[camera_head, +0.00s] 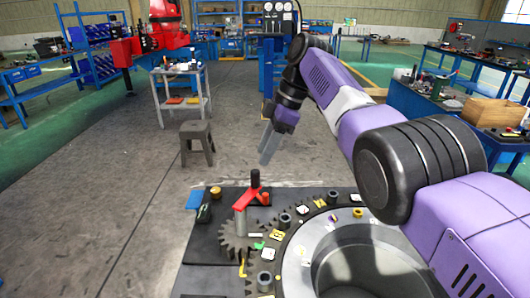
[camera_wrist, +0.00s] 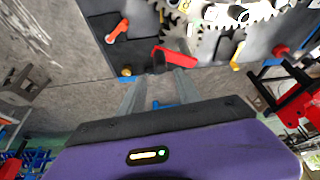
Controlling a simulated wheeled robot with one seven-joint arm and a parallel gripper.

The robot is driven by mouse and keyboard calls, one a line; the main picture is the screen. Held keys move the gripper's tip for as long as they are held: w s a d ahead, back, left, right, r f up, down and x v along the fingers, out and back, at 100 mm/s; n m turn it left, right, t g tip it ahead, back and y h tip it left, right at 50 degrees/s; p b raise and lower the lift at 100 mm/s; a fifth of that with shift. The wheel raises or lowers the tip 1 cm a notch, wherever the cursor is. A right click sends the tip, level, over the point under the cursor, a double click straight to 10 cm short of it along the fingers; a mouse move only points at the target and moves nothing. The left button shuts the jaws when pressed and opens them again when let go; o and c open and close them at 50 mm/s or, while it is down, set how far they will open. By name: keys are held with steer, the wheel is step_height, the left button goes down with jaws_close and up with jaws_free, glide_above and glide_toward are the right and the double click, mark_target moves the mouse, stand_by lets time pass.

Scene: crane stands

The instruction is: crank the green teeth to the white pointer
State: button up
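The crank has a red arm (camera_head: 246,199) and an upright black knob (camera_head: 255,178). It sits on a grey post above a small dark gear (camera_head: 238,243), which meets a large toothed ring (camera_head: 300,229) carrying coloured marks. A small green patch (camera_head: 259,245) lies near where the gears meet. A thin white bar (camera_head: 256,235), perhaps the white pointer, is just above it in the picture. My gripper (camera_head: 265,161) is open and points down above the knob. In the wrist view the knob (camera_wrist: 160,63) appears between the fingertips (camera_wrist: 162,76); no contact is clear.
A yellow pointer (camera_head: 242,268) and an orange-red lever (camera_head: 265,197) stand around the gears on the dark board. A stool (camera_head: 196,136) and a small table (camera_head: 181,92) stand beyond. The floor at left is clear.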

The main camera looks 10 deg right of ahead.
steer(key=shift+m, duration=0.7)
steer(key=d+f, duration=0.2)
steer(key=d+f+p, duration=0.1)
steer(key=d+f, duration=0.1)
steer(key=d, duration=0.1)
steer(key=d+f, duration=0.3)
steer(key=shift+s+p, duration=0.35)
steer(key=shift+s, duration=0.05)
jaws_close()
steer(key=s+d+f+m+t+p, duration=0.2)
steer(key=d+f, duration=0.2)
steer(key=d, duration=0.1)
steer(key=s+a+r+m+t+y+p, duration=0.1)
steer(key=s+a+r+m+t+y, duration=0.2)
steer(key=s+r, duration=0.35)
steer(key=p+x, duration=0.1)
steer(key=x, duration=0.5)
steer(key=p+x, duration=0.1)
steer(key=x, duration=0.2)
steer(key=shift+w+a+r+p, duration=0.2)
steer(key=shift+w+a+p, duration=0.15)
steer(key=shift+w, duration=0.1)
steer(key=shift+w+a+p, duration=0.65)
steer(key=shift+w+a, duration=0.55)
steer(key=shift+a, duration=0.3)
